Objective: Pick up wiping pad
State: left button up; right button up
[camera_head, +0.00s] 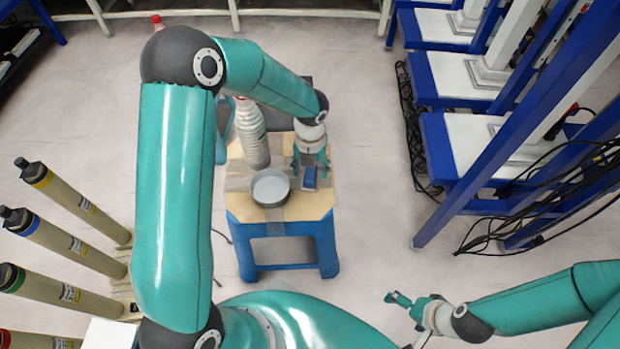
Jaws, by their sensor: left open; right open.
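A small blue block with a dark lower part, which looks like the wiping pad (310,178), lies on the wooden top of a small blue stool (312,207), near its right side. My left gripper (310,171) points down over the pad from behind, its teal fingers open on either side of it. I cannot tell whether the fingers touch the pad. My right gripper (401,308) is open and empty, low at the bottom right, away from the stool.
A round grey dish (270,187) stands just left of the pad. Blue racks (455,140) with cables fill the right side. Several capped tubes (70,240) stand at the left. Floor between stool and racks is clear.

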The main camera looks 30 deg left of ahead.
aim_at(310, 172)
pick_arm(q)
notch_tip(310, 172, down, 3)
jog(key=shift+r, duration=0.2)
grip_shut()
jog(key=shift+r, duration=0.15)
jog(key=shift+r, duration=0.7)
notch_tip(310, 172, up, 18)
jog(key=p, duration=0.5)
jog(key=shift+r, duration=0.2)
